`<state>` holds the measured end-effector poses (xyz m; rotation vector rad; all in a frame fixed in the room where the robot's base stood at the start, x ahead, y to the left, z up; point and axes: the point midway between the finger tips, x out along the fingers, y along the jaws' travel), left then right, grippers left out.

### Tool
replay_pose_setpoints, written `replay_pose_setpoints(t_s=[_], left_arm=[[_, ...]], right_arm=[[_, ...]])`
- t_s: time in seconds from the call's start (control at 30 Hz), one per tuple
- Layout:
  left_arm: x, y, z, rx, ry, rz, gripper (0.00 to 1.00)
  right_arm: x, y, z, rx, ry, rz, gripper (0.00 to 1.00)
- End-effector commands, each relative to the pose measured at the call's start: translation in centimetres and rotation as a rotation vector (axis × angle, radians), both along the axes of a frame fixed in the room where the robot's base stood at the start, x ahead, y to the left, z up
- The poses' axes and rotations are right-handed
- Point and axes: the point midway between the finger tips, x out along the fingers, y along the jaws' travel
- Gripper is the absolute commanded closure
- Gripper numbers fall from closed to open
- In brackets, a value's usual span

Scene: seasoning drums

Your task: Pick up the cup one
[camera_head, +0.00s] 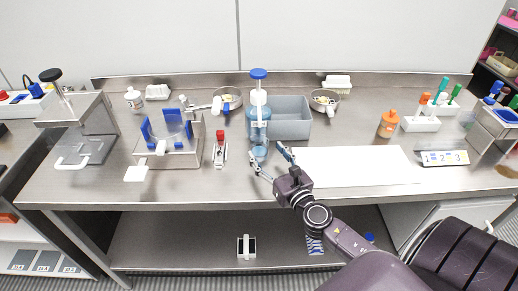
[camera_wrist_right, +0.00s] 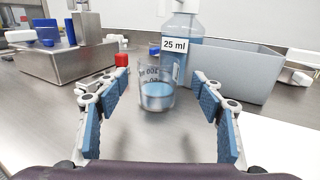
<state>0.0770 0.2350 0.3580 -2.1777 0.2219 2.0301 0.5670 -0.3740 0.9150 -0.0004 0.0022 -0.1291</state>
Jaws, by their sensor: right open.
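The cup (camera_wrist_right: 157,95) is a small clear beaker with dark markings and a little blue liquid at the bottom. It stands upright on the steel table; in the head view it shows small (camera_head: 260,153) just in front of the pump bottle. My right gripper (camera_head: 267,160) is open and empty at the table's front half, with its fingers pointing at the cup. In the right wrist view the cup appears between the two blue-padded fingers, with a gap on both sides. I cannot tell how far in it lies. My left gripper is not in view.
The pump bottle (camera_head: 259,122), labelled 25 ml, stands close behind the cup. A grey bin (camera_head: 291,118) is beside it. A small device with a red top (camera_head: 220,150) stands to the left. A white sheet (camera_head: 355,167) lies to the right. Bare table lies left of my right gripper.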

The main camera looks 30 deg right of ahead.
Motion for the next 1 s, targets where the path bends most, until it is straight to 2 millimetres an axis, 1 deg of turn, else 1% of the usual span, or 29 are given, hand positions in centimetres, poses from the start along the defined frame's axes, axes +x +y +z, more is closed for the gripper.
replay_pose_setpoints(t_s=[0.1,0.23,0.4,0.5,0.77,1.0], left_arm=[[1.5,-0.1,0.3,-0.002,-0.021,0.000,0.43],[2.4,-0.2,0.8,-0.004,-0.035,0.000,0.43],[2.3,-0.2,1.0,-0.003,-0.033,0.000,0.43],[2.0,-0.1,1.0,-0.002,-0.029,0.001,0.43],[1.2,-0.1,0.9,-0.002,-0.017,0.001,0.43],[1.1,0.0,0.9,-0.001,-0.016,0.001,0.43]], right_arm=[[0.8,0.0,0.1,0.001,-0.001,0.000,0.38],[2.5,-0.1,0.1,0.002,-0.003,-0.002,0.38],[4.5,-0.3,-0.1,0.001,-0.002,-0.001,0.38],[5.1,-0.4,-0.1,0.001,-0.001,0.000,0.38],[5.2,-0.4,-0.2,0.001,0.000,0.000,0.38],[5.2,-0.4,-0.2,0.001,0.000,0.000,0.65]])
